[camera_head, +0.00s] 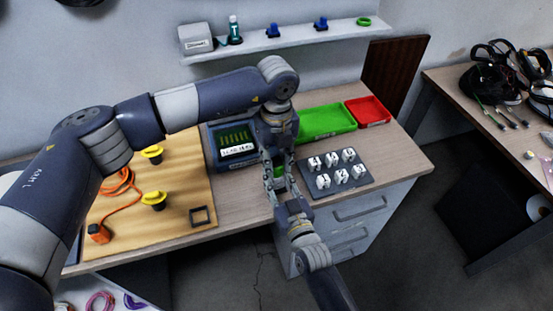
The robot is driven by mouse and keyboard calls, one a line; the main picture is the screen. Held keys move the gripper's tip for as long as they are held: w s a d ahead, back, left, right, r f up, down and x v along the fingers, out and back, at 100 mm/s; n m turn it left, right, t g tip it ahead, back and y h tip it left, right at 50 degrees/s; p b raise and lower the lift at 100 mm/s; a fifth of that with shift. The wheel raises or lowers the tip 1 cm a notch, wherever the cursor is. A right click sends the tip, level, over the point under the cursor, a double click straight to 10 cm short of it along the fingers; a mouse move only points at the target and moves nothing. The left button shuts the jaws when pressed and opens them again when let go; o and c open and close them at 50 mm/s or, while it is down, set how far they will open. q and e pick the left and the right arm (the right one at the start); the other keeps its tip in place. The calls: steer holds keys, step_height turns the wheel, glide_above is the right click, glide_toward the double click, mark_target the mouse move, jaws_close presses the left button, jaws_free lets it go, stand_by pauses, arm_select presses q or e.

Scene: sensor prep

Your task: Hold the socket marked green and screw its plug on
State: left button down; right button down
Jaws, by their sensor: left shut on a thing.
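My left gripper (279,172) points down over the bench's front part and is shut on a small green-marked thing (281,171), apparently the socket. Fingers hide most of it. My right gripper (276,188) reaches up from the bottom and meets the left one at the same spot. Its fingers overlap the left fingers, so I cannot tell whether they are open or shut. I cannot make out a plug there. Two yellow-topped fittings (153,198) stand on the wooden board (180,217), near an orange cable (120,190) with an orange end block (98,233).
A dark tray (370,180) of white numbered pieces lies right of the grippers. Behind are a green bin (327,121), a red bin (368,111) and a screen unit (234,142). A wall shelf (290,41) holds small items. A cluttered second bench (462,88) stands right.

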arm_select(q)
steer(key=m, duration=0.5)
steer(key=shift+m, duration=0.4)
steer(key=m, duration=2.1)
steer(key=shift+f, duration=0.1)
steer(key=c, duration=1.2)
jaws_free()
steer(key=shift+o, duration=0.2)
step_height(320, 180, up, 12)
